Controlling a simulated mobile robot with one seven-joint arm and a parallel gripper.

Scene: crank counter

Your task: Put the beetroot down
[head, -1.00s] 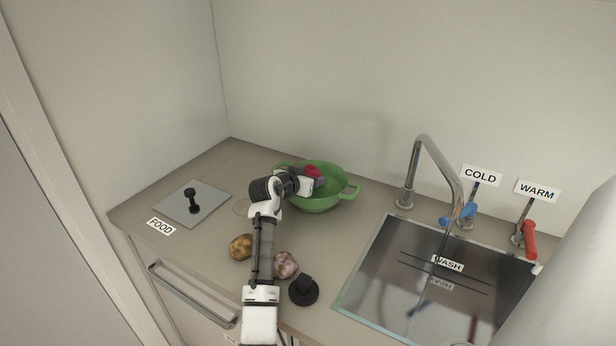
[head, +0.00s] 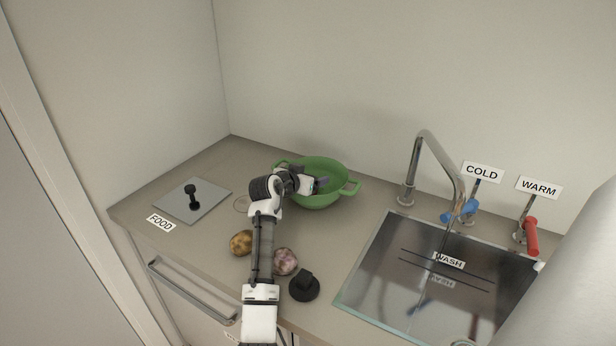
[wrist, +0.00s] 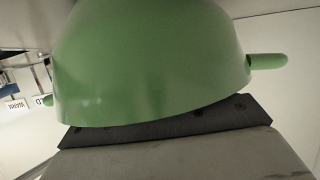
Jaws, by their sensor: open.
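The beetroot is not visible in the head view or the wrist view now. The green two-handled pot (head: 325,167) stands at the back of the counter. My gripper (head: 321,184) is open at the pot, with its dark fingers over the bowl's front part. In the wrist view the green pot (wrist: 150,60) fills the upper middle, above a dark finger edge (wrist: 180,125). No beetroot shows between the fingers. Part of the pot's inside is hidden by my gripper, and I cannot tell whether the beetroot lies there.
A yellow-brown vegetable (head: 241,243) and a purple-white one (head: 285,261) lie beside my arm, near a black knob-like object (head: 305,286). A grey plate with a black handle (head: 192,197) is at left. The sink (head: 430,290), tap (head: 411,165) and red lever (head: 531,237) are at right.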

